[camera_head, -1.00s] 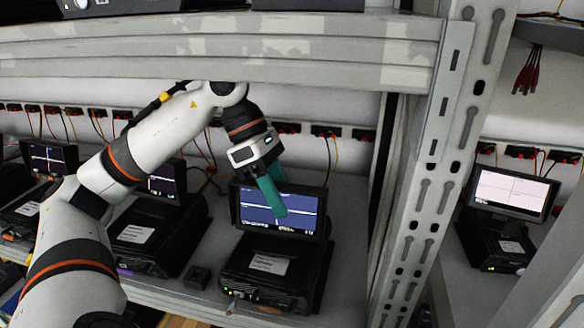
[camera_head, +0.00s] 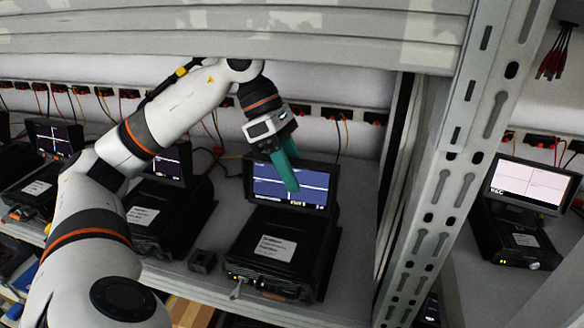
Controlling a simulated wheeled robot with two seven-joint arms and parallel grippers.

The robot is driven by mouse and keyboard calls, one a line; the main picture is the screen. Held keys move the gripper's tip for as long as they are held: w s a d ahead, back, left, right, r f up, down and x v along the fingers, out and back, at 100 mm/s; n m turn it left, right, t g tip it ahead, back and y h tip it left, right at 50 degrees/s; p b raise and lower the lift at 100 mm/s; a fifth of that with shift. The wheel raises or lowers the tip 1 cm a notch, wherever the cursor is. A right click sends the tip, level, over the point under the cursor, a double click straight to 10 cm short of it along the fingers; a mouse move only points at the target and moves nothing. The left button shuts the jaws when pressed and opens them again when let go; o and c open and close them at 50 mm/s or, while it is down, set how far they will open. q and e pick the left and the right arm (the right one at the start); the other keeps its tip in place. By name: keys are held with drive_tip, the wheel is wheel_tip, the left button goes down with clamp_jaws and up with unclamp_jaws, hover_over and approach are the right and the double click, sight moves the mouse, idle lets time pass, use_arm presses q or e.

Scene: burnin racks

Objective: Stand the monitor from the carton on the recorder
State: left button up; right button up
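A black monitor (camera_head: 262,192) with a lit blue screen and a white trace stands upright at the back of a black recorder (camera_head: 244,252). The recorder sits on the shelf and has a white label on top. My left gripper (camera_head: 288,172) reaches down to the monitor's top edge from above. One green finger lies in front of the screen; the other is mostly hidden, seemingly behind the top edge. I cannot tell whether they press on the monitor. No carton can be made out. My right gripper is not in view.
Similar recorders with monitors stand to the left (camera_head: 150,225) and beyond the rack post on the right (camera_head: 520,240). A shelf beam (camera_head: 250,35) crosses above my arm. The perforated post (camera_head: 450,180) stands right of the recorder. A small black block (camera_head: 202,261) lies left of it.

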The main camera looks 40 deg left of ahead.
use_arm(q)
drive_tip(key=o, duration=0.3)
drive_tip(key=shift+w+a+f, duration=0.1)
drive_tip(key=shift+w, duration=0.1)
drive_tip(key=shift+o, duration=0.7)
drive_tip(key=shift+s, duration=0.1)
drive_tip(key=shift+r+p, duration=0.35)
drive_tip(key=shift+r, duration=0.05)
drive_tip(key=v, duration=0.4)
drive_tip(key=shift+a+r, duration=0.1)
drive_tip(key=shift+r, duration=0.05)
drive_tip(key=a+b, duration=0.2)
drive_tip(key=a, duration=0.1)
drive_tip(key=shift+s+a, duration=0.2)
drive_tip(key=shift+a, duration=0.1)
drive_tip(key=s+a, duration=0.1)
drive_tip(key=a, duration=0.7)
drive_tip(key=shift+a+p, duration=0.3)
drive_tip(key=shift+p, duration=0.15)
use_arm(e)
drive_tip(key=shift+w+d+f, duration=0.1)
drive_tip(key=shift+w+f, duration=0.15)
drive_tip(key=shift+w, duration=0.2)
